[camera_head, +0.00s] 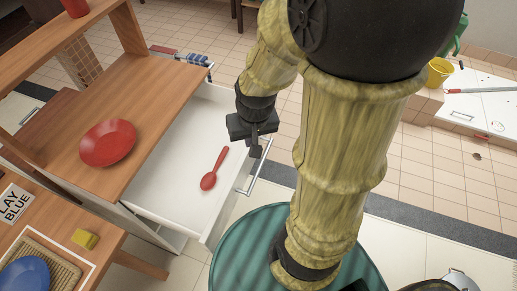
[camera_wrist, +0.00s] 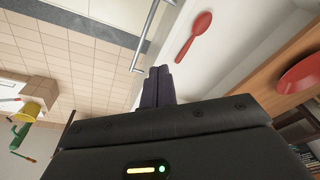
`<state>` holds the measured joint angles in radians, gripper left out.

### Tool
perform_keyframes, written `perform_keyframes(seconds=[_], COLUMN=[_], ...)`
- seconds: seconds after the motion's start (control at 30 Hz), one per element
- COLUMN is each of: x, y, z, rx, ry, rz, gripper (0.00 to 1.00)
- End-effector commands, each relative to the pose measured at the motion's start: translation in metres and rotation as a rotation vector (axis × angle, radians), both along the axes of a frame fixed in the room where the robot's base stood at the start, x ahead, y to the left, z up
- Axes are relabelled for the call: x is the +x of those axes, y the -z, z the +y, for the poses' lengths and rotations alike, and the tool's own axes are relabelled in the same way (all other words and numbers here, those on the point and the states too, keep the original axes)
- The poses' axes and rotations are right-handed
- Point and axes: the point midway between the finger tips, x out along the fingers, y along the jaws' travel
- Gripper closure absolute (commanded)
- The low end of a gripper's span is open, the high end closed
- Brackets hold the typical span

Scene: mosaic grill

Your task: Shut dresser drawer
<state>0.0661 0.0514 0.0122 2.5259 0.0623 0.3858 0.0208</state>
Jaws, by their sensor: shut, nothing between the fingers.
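The dresser (camera_head: 150,85) has a wooden top, and its white drawer (camera_head: 185,160) is pulled out toward my body. A red spoon (camera_head: 214,170) lies inside the drawer; it also shows in the wrist view (camera_wrist: 193,37). The drawer front carries a metal bar handle (camera_head: 260,165), seen in the wrist view too (camera_wrist: 146,35). My gripper (camera_head: 256,152) is shut and empty, close to the drawer's front edge near the handle. In the wrist view its fingertips (camera_wrist: 158,72) lie together beside the handle's end. I cannot tell whether they touch the drawer.
A red plate (camera_head: 108,143) lies on the dresser top. A low wooden table at the lower left holds a yellow block (camera_head: 84,239) and a blue plate (camera_head: 26,274). A yellow bucket (camera_head: 439,72) stands at the upper right.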

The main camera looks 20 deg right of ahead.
Motion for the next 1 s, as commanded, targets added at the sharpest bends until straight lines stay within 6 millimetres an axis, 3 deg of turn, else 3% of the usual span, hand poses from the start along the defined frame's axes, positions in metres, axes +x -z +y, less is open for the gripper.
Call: perform_keyframes(seconds=[0.57, 0.77, 1.0], x=[0.044, 0.061, 0.072], y=[0.114, 0.149, 0.181], z=[-0.102, -0.151, -0.224], rx=[0.561, 0.861, 1.261], ry=[1.102, 1.457, 1.795], rz=[0.385, 0.468, 0.513], gripper=[1.00, 1.00, 1.00])
